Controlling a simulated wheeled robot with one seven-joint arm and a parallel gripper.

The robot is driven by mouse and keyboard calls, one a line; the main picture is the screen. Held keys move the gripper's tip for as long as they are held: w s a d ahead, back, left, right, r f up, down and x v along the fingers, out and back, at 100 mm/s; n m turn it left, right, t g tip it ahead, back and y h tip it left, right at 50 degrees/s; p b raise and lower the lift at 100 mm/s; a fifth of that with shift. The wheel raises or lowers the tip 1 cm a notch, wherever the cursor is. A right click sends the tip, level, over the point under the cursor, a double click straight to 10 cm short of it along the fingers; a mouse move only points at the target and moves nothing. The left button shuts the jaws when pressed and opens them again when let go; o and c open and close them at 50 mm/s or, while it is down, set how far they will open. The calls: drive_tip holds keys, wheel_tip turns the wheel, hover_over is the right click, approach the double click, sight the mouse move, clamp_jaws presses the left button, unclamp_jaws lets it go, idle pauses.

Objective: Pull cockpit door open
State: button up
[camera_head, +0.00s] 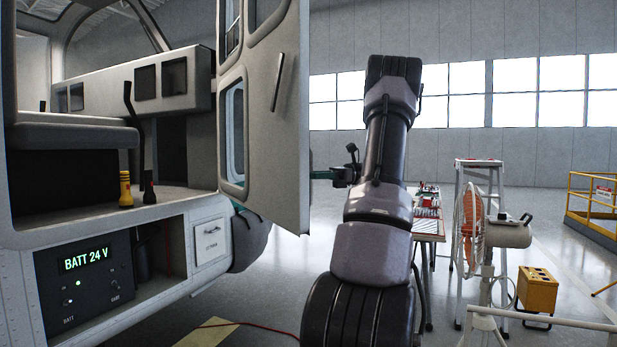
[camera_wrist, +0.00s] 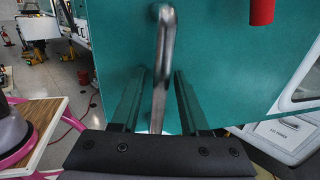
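The cockpit door (camera_head: 290,120) stands swung out from the helicopter, its grey inner side facing me in the head view. Its teal outer face (camera_wrist: 230,60) fills much of the wrist view. A bent metal handle (camera_wrist: 166,60) is on that face. My gripper (camera_wrist: 160,75) has one finger on each side of the handle, with a visible gap on both sides, so it looks open around it. In the head view my gripper (camera_head: 322,174) is at the door's outer side, its fingertips hidden behind the door. The cockpit opening shows to the left of the door.
A work table with tools (camera_head: 427,205), a stepladder (camera_head: 480,170), an orange fan (camera_head: 470,228) and a yellow box (camera_head: 537,289) stand on the right. A white rail (camera_head: 545,319) is at the near right. A red cable lies on the floor below the door.

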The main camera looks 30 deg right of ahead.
idle(0.3)
drive_tip(key=v, duration=1)
drive_tip(key=shift+d, duration=0.4)
drive_tip(key=shift+s, duration=0.1)
drive_tip(key=shift+s, duration=0.1)
